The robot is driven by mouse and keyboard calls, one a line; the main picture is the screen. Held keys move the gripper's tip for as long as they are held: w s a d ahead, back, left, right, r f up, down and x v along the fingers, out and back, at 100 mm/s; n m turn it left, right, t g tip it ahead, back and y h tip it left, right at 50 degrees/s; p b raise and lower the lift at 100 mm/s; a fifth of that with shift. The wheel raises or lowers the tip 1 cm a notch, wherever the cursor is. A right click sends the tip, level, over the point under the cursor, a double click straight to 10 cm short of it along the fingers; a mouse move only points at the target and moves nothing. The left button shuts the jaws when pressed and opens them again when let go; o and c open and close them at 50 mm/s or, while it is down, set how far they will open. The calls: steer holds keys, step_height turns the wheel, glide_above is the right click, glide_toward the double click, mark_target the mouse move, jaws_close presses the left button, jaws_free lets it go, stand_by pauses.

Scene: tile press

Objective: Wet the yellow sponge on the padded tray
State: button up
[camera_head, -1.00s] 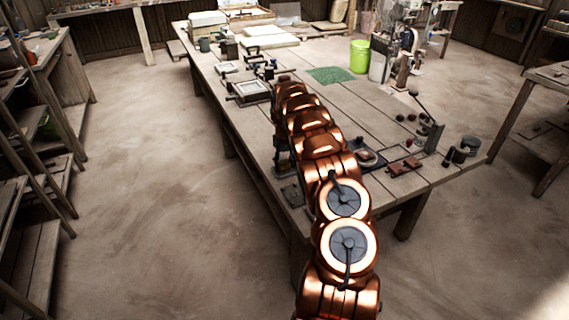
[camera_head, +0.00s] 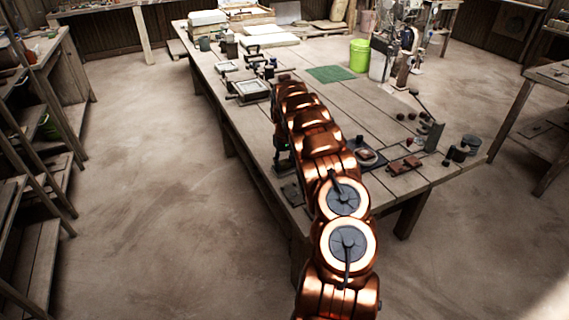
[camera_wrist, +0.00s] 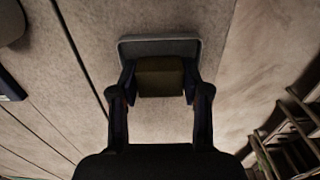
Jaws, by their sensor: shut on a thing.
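In the wrist view my gripper (camera_wrist: 158,82) has one finger on each side of a dull yellow-brown block, the yellow sponge (camera_wrist: 160,72), and is shut on it. A grey tray with a pale rim (camera_wrist: 150,46) lies just beyond and under the sponge. I cannot tell whether the sponge touches the tray. In the head view my gripper (camera_head: 282,160) points down at the left edge of the workbench, partly behind my copper arm. The sponge is hidden there. A small dark flat piece (camera_head: 291,194) lies near the bench edge by the gripper.
The long wooden workbench (camera_head: 345,110) carries a green mat (camera_head: 331,74), framed presses (camera_head: 248,90), a dark lever press (camera_head: 430,135) and small cups (camera_head: 470,144) at the right. A green bucket (camera_head: 359,56) stands behind. The floor to the left is clear.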

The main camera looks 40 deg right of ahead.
mark_target(284, 162)
steer(key=shift+r, duration=3.5)
steer(key=w+a+r+n+p, duration=0.1)
steer(key=w+a+r, duration=0.15)
steer(key=a, duration=0.95)
steer(key=w+a+r+n+p, duration=0.1)
steer(key=w+a, duration=0.2)
steer(key=a, duration=0.9)
steer(key=s+a+r+n, duration=0.1)
steer(key=s+a, duration=0.2)
steer(key=a, duration=0.7)
steer(key=s+a+r+p, duration=0.1)
steer(key=s+a, duration=0.3)
steer(key=a, duration=0.6)
steer(key=shift+n, duration=0.4)
